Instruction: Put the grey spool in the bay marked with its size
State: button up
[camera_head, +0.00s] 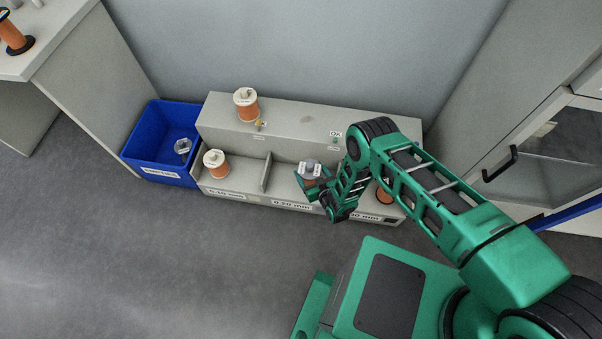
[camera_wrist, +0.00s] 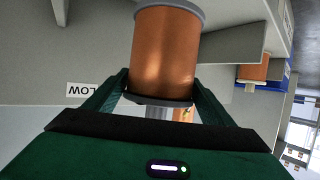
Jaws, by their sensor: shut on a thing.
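The grey spool (camera_head: 310,166) has a grey top flange, a white label and copper winding. In the wrist view its copper winding (camera_wrist: 167,50) stands between grey and dark flanges. My gripper (camera_head: 318,183) is shut on it; its fingers (camera_wrist: 160,102) flank the lower flange in the wrist view. The spool is at the middle bay of the grey rack (camera_head: 290,118). I cannot tell whether it touches the bay floor. Size labels run along the front edge, including the left label (camera_head: 226,193) and middle label (camera_head: 292,206); the right one is partly hidden by my arm.
A white-topped spool (camera_head: 215,163) stands in the left bay, another (camera_head: 246,104) on the rack's top. A dark-flanged spool (camera_head: 384,194) is partly hidden at the right bay. A divider (camera_head: 265,172) separates left and middle bays. A blue bin (camera_head: 152,150) stands left.

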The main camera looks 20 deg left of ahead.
jog(key=w+d+f, duration=0.2)
jog(key=w, duration=0.1)
jog(key=shift+w+d+f, duration=0.15)
jog(key=shift+d, duration=0.1)
jog(key=shift+f, duration=2)
jog(key=o, duration=2.1)
jog(key=shift+d+f, duration=0.1)
jog(key=shift+f, duration=0.05)
jog(key=v, duration=1.2)
